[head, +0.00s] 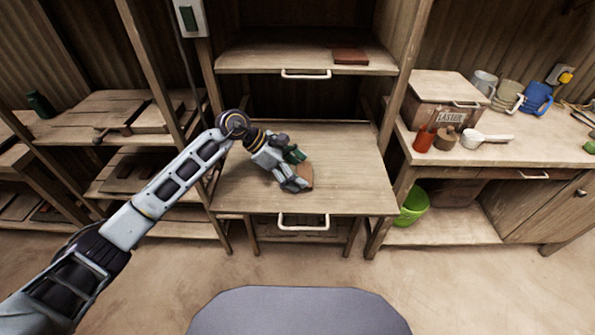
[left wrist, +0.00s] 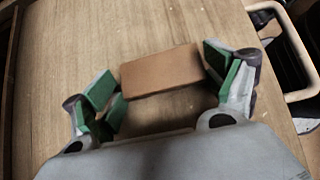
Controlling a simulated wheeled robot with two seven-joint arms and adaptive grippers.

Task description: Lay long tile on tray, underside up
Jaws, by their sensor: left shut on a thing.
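A flat orange-brown tile (left wrist: 160,73) lies between the fingers of my left gripper in the left wrist view. In the head view only a small part of the tile (head: 307,175) shows beside the fingers. My left gripper (head: 297,169) is shut on the tile, over the middle of a pale wooden surface (head: 350,195) with a white handle at its front. I cannot tell whether the tile touches the wood, or which face is up. I cannot pick out a separate tray. My right gripper is not in view.
A dark red-brown tile (head: 350,56) lies on the shelf (head: 260,60) above. A plaster box (head: 441,88), mugs, a red bottle (head: 424,140) and a white scoop (head: 487,137) stand on the right counter. A green bucket (head: 412,206) is below. The wooden surface around my gripper is clear.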

